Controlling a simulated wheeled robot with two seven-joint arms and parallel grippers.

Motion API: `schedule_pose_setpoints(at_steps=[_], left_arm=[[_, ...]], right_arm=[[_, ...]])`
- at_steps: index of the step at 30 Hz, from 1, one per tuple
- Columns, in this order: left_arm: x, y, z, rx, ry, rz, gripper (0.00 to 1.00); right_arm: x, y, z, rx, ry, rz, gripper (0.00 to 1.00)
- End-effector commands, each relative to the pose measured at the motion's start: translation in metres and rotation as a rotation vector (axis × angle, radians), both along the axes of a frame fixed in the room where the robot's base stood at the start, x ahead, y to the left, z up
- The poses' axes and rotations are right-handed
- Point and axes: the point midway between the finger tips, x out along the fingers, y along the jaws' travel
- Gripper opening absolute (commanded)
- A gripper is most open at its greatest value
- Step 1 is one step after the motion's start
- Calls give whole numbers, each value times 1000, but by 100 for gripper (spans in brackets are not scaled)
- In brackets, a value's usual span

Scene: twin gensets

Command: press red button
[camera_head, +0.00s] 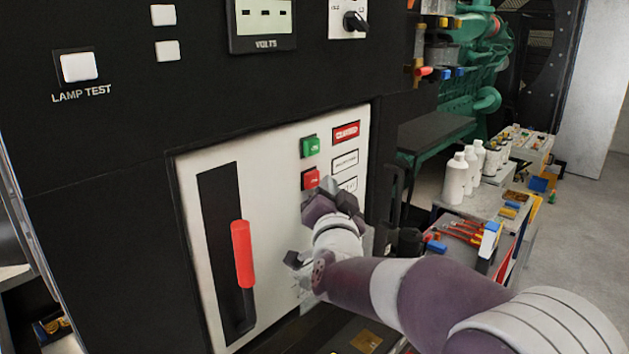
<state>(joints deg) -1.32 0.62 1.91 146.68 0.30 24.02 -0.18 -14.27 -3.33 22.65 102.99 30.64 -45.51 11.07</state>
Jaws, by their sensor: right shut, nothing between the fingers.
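My left gripper is not in view.
A red-handled lever (242,254) stands in a black slot left of my right gripper. A lamp test button (79,67) is at upper left. A cart (510,245) with tools and white bottles (456,178) stands at right, before clear floor.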

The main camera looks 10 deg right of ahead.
Motion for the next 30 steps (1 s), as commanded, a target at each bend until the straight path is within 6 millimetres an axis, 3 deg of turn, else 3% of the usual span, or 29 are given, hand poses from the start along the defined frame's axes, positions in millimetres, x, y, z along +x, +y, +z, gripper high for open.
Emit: schedule_pose_setpoints(at_steps=[30], left_arm=[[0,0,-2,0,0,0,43]], right_arm=[[6,5,0,0,0,0,0]])
